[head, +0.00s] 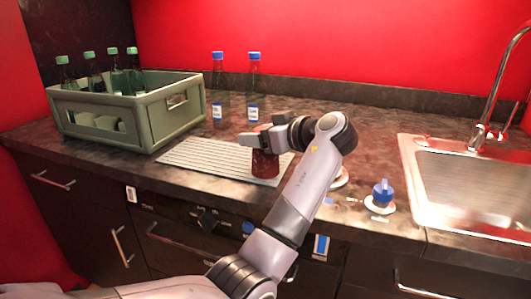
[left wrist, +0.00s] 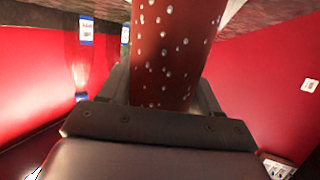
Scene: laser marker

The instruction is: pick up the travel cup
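The travel cup (head: 265,164) is dark red and upright on the ribbed light mat on the counter. In the left wrist view the cup (left wrist: 165,50) is red with pale spots and fills the middle between the fingers. My left gripper (head: 262,139) reaches in from the right side at the cup's upper part. In the left wrist view its fingers (left wrist: 163,92) lie along both sides of the cup with no clear gap. It looks shut on the cup. Part of the cup's top is hidden by the gripper. My right gripper is not in view.
A green crate (head: 152,115) with several bottles stands left of the ribbed mat (head: 200,157). Two blue-capped bottles (head: 217,90) (head: 253,90) stand behind the mat. A blue-knobbed fitting (head: 382,193) and a metal sink (head: 468,190) with a faucet are at the right.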

